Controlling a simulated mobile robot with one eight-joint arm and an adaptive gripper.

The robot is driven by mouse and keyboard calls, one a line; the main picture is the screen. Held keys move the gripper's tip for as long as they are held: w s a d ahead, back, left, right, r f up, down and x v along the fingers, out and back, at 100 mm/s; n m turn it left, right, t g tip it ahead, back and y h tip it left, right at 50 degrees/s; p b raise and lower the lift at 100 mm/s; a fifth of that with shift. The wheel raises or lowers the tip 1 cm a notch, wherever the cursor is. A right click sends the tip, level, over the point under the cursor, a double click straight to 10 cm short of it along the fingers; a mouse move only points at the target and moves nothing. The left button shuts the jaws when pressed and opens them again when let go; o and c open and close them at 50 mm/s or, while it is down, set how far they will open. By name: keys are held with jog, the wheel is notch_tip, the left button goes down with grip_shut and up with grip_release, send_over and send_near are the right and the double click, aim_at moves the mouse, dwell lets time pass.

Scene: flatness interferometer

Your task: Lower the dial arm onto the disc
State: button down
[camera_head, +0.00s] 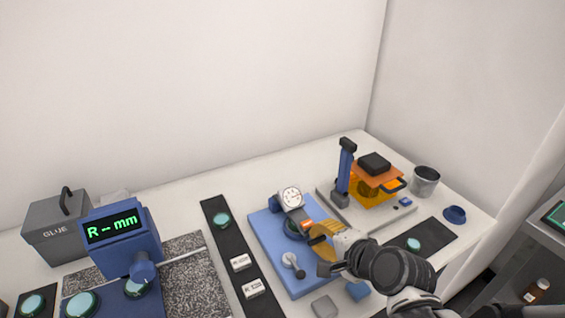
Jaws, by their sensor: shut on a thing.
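The dial arm, with a round white dial (291,197), stands over a blue base plate (267,238). A dark teal disc (292,228) sits on the plate below the dial, partly hidden. My gripper (312,230) reaches in from the right, with its yellow fingers shut at the orange end of the dial arm. The fingers hide most of the contact. From this view I cannot tell whether the dial's tip touches the disc.
A small lever post (292,262) stands at the plate's front. A grey block (322,306) and a blue block (357,290) lie near it. An orange-shielded device (375,185) and a metal cup (425,181) stand behind. A black strip (222,243) with labelled cards lies left.

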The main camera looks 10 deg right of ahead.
jog(key=shift+s, duration=0.1)
jog(key=c, duration=1.5)
grip_release()
jog(key=shift+o, duration=0.2)
jog(key=shift+s+r, duration=0.1)
jog(key=v, duration=1.2)
jog(key=n+g+h, duration=0.1)
jog(key=n, duration=0.3)
jog(key=w+n+g+h, duration=0.1)
jog(key=n, duration=0.4)
jog(key=w+n+g+h, duration=0.1)
jog(key=n, duration=0.4)
jog(key=shift+f, duration=0.25)
